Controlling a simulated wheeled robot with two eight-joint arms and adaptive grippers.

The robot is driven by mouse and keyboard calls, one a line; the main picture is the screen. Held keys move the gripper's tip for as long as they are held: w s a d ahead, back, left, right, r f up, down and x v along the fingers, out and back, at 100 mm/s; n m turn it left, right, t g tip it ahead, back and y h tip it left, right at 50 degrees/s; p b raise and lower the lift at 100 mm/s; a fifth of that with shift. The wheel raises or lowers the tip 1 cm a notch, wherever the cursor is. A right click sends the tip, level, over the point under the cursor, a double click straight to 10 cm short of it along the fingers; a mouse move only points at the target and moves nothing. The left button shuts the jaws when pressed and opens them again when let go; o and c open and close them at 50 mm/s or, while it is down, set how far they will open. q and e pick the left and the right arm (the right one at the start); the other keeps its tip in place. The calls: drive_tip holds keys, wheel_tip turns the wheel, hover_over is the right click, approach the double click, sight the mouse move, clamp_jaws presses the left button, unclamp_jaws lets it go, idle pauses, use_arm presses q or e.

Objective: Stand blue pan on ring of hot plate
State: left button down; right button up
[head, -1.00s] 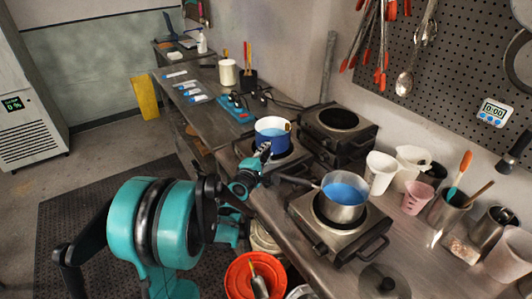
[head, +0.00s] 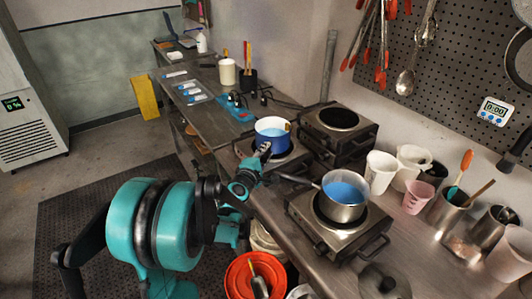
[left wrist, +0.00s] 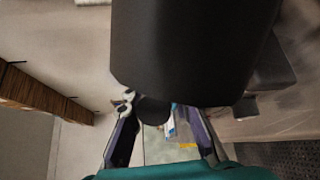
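The blue pan (head: 271,142) has a white inside and holds blue liquid. It appears upright over a hot plate (head: 292,163); its base is partly hidden, so I cannot tell whether it touches the ring. Another hot plate (head: 325,147), raised at the back, has an empty dark ring (head: 338,118). My left gripper (head: 265,150) is at the near side of the blue pan. In the left wrist view its fingers (left wrist: 160,125) stand apart, and a large dark rounded body (left wrist: 195,50) fills the top. My right gripper is not in view.
A steel pan (head: 342,211) with blue liquid stands on the front hot plate (head: 310,232), its handle pointing left. White jugs (head: 380,175) and utensil cups line the wall side. An orange bucket (head: 238,280) is below the counter's front edge.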

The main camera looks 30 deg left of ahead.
use_arm(q)
drive_tip(key=c, duration=1.3)
unclamp_jaws()
drive_tip(key=s, duration=0.4)
drive_tip(key=s+r, duration=0.1)
drive_tip(key=s, duration=0.3)
drive_tip(key=s+d, duration=0.1)
drive_tip(key=s, duration=0.3)
drive_tip(key=shift+d+r, duration=0.1)
drive_tip(key=shift+r, duration=0.15)
